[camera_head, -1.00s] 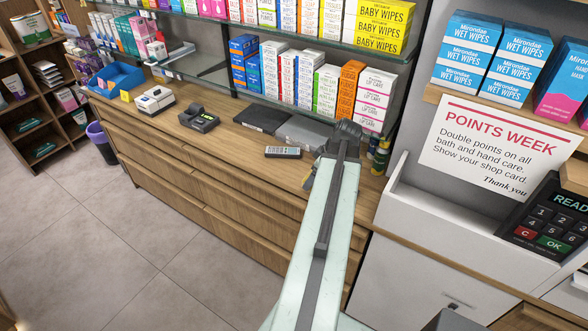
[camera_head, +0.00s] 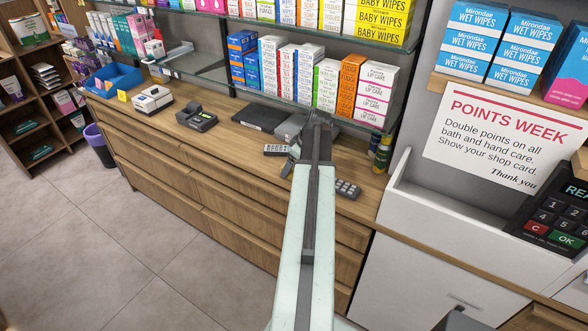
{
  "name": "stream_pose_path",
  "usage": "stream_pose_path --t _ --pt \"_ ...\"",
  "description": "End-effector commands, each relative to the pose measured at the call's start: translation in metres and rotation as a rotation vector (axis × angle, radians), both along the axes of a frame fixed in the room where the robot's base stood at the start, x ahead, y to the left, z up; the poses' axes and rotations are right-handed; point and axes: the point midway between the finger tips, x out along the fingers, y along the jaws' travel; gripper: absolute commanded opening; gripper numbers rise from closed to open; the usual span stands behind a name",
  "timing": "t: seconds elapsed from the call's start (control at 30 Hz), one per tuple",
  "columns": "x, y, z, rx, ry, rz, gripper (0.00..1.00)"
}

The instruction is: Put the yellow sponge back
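My arm reaches out over the wooden counter (camera_head: 225,140). My gripper (camera_head: 289,166) is at its far end, low over the counter beside a grey handset. The arm partly hides it, and I cannot tell whether its fingers are open, shut or holding anything. I cannot make out a yellow sponge for certain. A small yellow piece (camera_head: 122,96) is at the front of the blue tray (camera_head: 114,79) at the counter's far left end; it is too small to tell what it is.
A grey handset (camera_head: 276,149) lies left of my gripper, a dark keypad (camera_head: 347,189) right of the arm. Bottles (camera_head: 383,154) stand by the wall. A card terminal (camera_head: 197,118) and a white device (camera_head: 152,99) stand farther left. Boxes (camera_head: 325,85) fill the glass shelf above.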

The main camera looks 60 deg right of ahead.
Motion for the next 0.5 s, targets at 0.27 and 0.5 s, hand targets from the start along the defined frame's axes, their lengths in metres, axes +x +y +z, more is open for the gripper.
stream_pose_path --t 0.27,0.5 --pt "-0.0010 0.0010 0.0015 0.002 0.005 0.002 1.00" --pt "-0.0020 0.0012 0.0062 0.001 0.004 0.002 1.00"
